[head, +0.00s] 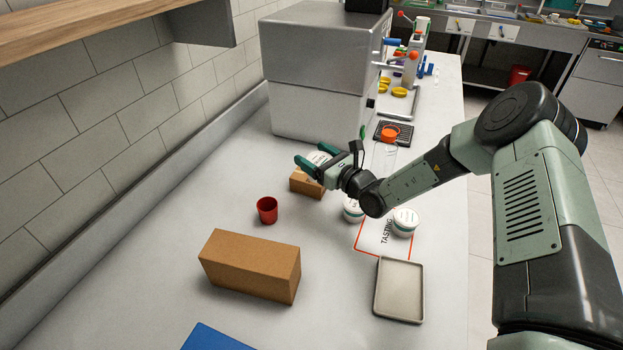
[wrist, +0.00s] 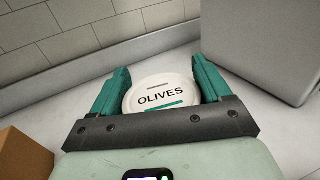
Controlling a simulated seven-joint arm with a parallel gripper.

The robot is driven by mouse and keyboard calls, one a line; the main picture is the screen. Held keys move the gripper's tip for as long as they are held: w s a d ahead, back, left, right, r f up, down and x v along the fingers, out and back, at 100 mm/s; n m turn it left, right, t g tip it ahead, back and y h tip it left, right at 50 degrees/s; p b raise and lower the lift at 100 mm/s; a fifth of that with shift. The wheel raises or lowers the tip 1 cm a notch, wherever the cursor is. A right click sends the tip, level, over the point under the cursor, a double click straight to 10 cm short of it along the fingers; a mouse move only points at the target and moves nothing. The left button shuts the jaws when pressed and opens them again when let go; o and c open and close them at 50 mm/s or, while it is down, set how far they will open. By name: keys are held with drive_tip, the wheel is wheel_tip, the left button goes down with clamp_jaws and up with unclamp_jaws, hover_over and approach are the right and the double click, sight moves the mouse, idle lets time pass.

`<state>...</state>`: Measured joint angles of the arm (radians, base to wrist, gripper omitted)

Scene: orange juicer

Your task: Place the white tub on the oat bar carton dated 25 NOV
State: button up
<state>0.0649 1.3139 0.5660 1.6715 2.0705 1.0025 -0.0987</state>
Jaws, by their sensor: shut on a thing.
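My gripper (head: 313,155) is shut on a white tub (head: 317,158), whose lid reads OLIVES in the wrist view (wrist: 160,98). The tub sits between the two green fingers, upright or nearly so. A small brown carton (head: 304,185) is just on the near side of the gripper in the head view. A brown carton (wrist: 20,158) also shows at the lower left of the wrist view, apart from the tub. A larger brown carton (head: 250,265) lies nearer on the counter. No date is legible on either carton. The tub's underside is hidden.
Two more white tubs (head: 352,210) (head: 405,222) stand by the red-framed TASTING mat (head: 375,240). A red cup (head: 267,210) stands left of them. A grey tray (head: 400,290) lies in front. The large grey machine (head: 320,85) stands behind the gripper.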

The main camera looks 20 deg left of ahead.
wheel_tip(320, 180, up, 4)
drive_tip(key=f+m+t+h, duration=0.1)
drive_tip(key=m+t, duration=0.1)
hover_over(310, 182)
drive_tip(key=w+a, duration=0.2)
drive_tip(key=w, duration=0.1)
drive_tip(key=f, duration=0.9)
drive_tip(key=shift+w+a, duration=0.25)
drive_tip(key=shift+w, duration=0.15)
